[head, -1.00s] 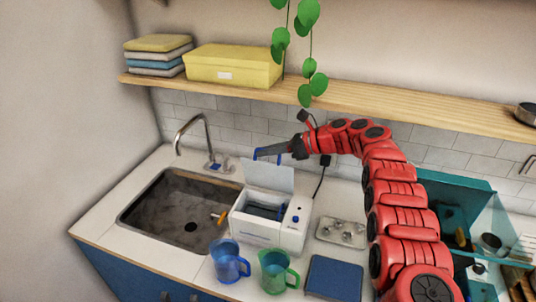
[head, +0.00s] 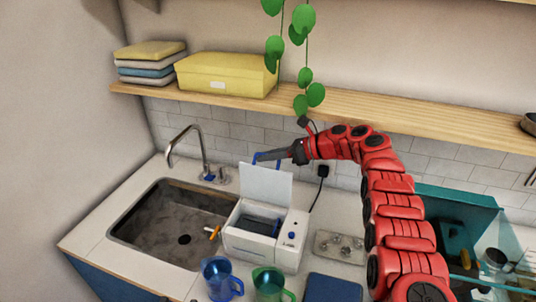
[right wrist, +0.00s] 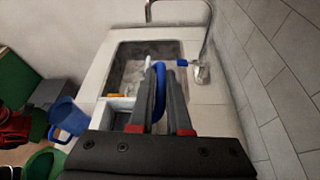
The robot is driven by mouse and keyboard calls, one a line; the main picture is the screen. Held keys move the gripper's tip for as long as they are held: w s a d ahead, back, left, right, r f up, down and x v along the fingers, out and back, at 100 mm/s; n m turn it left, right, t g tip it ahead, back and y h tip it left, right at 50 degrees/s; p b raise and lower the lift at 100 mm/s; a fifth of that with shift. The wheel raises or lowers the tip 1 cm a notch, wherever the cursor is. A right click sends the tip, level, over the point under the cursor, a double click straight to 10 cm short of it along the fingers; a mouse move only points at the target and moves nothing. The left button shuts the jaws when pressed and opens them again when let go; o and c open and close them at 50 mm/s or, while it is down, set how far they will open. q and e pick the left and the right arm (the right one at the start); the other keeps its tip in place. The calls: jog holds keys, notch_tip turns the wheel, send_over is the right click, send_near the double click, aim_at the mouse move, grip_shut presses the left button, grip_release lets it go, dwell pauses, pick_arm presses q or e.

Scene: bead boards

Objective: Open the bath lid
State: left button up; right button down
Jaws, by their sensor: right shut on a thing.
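The white bath (head: 250,246) stands on the counter right of the sink, its dark inside showing. Its pale lid (head: 266,186) is raised and stands about upright at the back of the bath. My right gripper (head: 272,156) is at the lid's top edge, shut on the blue lid handle (head: 256,158). In the right wrist view the blue handle (right wrist: 159,92) sits between the two fingers of the right gripper (right wrist: 161,78). My left gripper is not in view.
A blue mug (head: 217,279) and a green mug (head: 268,284) stand in front of the bath. A metal tray (head: 339,246) lies to its right, with a dark blue pad (head: 333,289) nearer. The sink (head: 170,221) and faucet (head: 204,150) are left. A wooden shelf (head: 400,114) runs above.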

jog(key=shift+s+f, duration=0.1)
jog(key=shift+f, duration=0.05)
jog(key=c, duration=0.9)
grip_release()
jog(key=shift+a, duration=0.15)
